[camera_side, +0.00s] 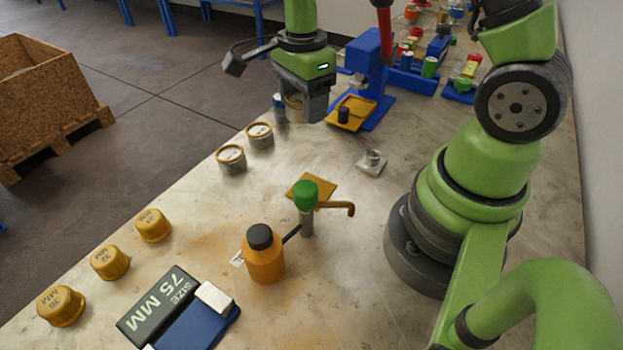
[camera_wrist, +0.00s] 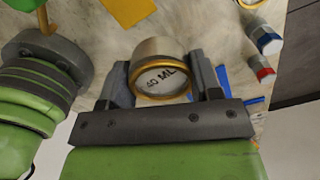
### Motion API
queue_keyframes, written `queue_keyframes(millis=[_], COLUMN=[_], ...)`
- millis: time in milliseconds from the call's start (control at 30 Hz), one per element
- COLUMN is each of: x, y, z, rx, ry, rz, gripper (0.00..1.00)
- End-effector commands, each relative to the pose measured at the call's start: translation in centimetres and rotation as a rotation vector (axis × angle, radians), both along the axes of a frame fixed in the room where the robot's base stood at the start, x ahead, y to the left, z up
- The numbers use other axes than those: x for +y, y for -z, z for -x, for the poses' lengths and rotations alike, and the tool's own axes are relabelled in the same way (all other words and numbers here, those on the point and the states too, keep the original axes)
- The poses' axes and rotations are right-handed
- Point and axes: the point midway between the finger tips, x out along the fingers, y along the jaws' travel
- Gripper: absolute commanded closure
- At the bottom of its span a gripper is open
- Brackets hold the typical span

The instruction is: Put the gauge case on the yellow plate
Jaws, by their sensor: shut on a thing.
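My gripper (camera_side: 304,108) is shut on a round gauge case (camera_wrist: 160,72) with a pale side and a brass rim, its face lettered "40 ML". In the side view the held case (camera_side: 294,101) is partly hidden by the fingers, and it appears to be above the table. A flat yellow plate (camera_side: 322,188) lies on the table well below and in front of my gripper, partly hidden by a green-topped post. A yellow plate also shows at the top of the wrist view (camera_wrist: 127,9).
Two similar round cases (camera_side: 231,158) (camera_side: 260,134) stand left of the plate. The green-topped post (camera_side: 305,198) with a bent brass arm and an orange bottle (camera_side: 264,256) stand close by. A blue stand with a yellow tray (camera_side: 358,104) is behind. A small metal fitting (camera_side: 371,163) sits right.

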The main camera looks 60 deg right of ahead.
Motion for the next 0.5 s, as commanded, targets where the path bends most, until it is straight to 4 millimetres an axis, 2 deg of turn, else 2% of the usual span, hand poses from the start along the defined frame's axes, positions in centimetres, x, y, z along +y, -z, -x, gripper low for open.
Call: queue_keyframes(millis=[33,100,200,367,500], x=[1.1,2.2,3.2,3.7,3.7], y=[0.7,1.4,2.0,3.4,5.9], z=[1.0,2.1,3.3,4.0,4.1], rx=[0.006,0.004,0.003,0.004,0.007], ry=[-0.043,-0.088,-0.132,-0.159,-0.160], rz=[-0.001,0.000,0.001,0.000,0.000], gripper=[0.75,0.75,0.75,0.75,0.75])
